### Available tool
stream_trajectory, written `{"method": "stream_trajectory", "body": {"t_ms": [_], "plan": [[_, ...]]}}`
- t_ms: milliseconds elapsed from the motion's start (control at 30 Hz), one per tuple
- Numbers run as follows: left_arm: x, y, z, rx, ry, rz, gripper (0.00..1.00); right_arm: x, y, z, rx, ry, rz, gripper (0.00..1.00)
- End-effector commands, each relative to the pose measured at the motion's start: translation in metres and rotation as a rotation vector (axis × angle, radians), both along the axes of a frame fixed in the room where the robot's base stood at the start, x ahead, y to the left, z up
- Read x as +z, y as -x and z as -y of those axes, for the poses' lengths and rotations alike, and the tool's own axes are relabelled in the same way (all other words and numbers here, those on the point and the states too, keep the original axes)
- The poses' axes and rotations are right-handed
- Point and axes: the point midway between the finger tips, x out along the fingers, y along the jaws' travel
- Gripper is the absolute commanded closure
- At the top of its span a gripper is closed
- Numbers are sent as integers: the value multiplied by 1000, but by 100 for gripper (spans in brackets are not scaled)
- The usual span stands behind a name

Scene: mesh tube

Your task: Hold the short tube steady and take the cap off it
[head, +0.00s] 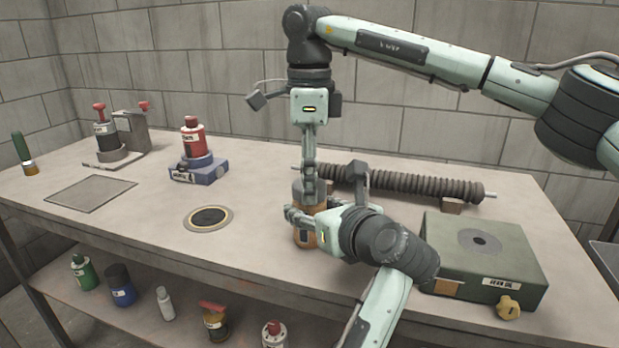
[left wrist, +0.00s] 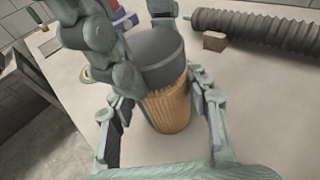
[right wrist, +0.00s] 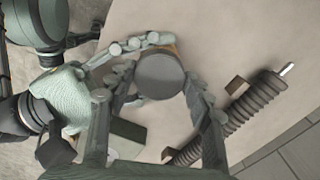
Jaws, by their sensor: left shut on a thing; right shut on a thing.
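The short tube stands upright on the table, with an orange-brown ribbed body (head: 304,239) and a dark grey cap (head: 297,192) on top. In the left wrist view the body (left wrist: 172,108) shows below the cap (left wrist: 155,58). My left gripper (head: 304,216) comes in from the side, low down, and is shut on the body. My right gripper (head: 309,186) points down from above and is shut on the cap. In the right wrist view the cap (right wrist: 161,76) sits between its fingers. The fingers hide much of the tube in the head view.
A long corrugated hose (head: 400,184) lies behind on small blocks. A green box (head: 495,262) with a round dark opening stands right. A round disc (head: 208,217), a blue stand with a red bottle (head: 193,137) and a flat plate (head: 90,193) are left. Bottles fill the lower shelf.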

Motion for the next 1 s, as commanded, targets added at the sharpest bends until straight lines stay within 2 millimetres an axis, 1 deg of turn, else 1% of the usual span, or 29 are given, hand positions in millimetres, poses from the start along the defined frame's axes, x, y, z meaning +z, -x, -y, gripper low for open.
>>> {"method": "stream_trajectory", "body": {"t_ms": [433, 1000], "plan": [[0, 0, 1, -1, 0, 0, 100, 2, 0, -1, -1, -1, 0, 84], [0, 0, 0, -1, -1, 0, 100, 21, 0, -1, -2, 0, 1, 84]]}}
